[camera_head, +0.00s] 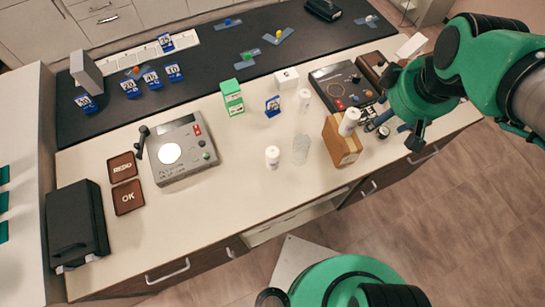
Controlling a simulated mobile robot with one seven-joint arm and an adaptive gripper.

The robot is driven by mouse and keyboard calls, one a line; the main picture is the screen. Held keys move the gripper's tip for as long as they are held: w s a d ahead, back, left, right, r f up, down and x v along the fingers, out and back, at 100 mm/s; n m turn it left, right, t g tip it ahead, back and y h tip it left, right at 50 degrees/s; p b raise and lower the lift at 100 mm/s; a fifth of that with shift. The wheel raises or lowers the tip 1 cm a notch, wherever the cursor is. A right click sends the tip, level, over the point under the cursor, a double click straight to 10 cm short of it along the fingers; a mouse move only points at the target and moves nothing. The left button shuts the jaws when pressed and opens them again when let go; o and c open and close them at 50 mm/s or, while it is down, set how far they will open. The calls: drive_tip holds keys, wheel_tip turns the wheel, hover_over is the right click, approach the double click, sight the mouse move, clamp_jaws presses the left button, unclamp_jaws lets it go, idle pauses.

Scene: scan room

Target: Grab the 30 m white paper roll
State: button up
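Several small white cylinders that could be paper rolls stand on the pale counter. One white cylinder (272,157) is near the front middle, and another white cylinder (304,98) is farther back. A third white cylinder (349,120) is at the top of a wooden block (341,143). No 30 m marking is readable on any of them, so I cannot tell which is the 30 m roll. My gripper (415,136) is at the right, beside the wooden block and apart from the cylinders. Its fingers are mostly hidden by my green arm, and I see nothing held.
A clear cylinder (301,148) stands between the white ones. A green-white box (232,97), a grey device (184,150) and a black panel (342,83) are around them. Blue number tags (151,80) stand on the dark mat (200,70). The counter's front middle is clear.

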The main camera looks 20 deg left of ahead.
drive_tip(key=w+a+f+n, duration=0.2)
drive_tip(key=a+f+n, duration=0.2)
drive_tip(key=a, duration=0.2)
drive_tip(key=n+g+h+p, duration=0.1)
drive_tip(key=n+g+p, duration=0.15)
drive_tip(key=n, duration=1.25)
hover_over(272, 152)
drive_tip(key=shift+g, duration=0.45)
wheel_tip(272, 152, down, 21)
drive_tip(key=shift+r, duration=0.1)
drive_tip(key=shift+s+d, duration=0.1)
drive_tip(key=shift+b, duration=0.3)
drive_tip(key=shift+f+b, duration=0.5)
drive_tip(key=shift+f, duration=3.8)
drive_tip(key=shift+f+b, duration=0.45)
drive_tip(key=shift+f, duration=2.15)
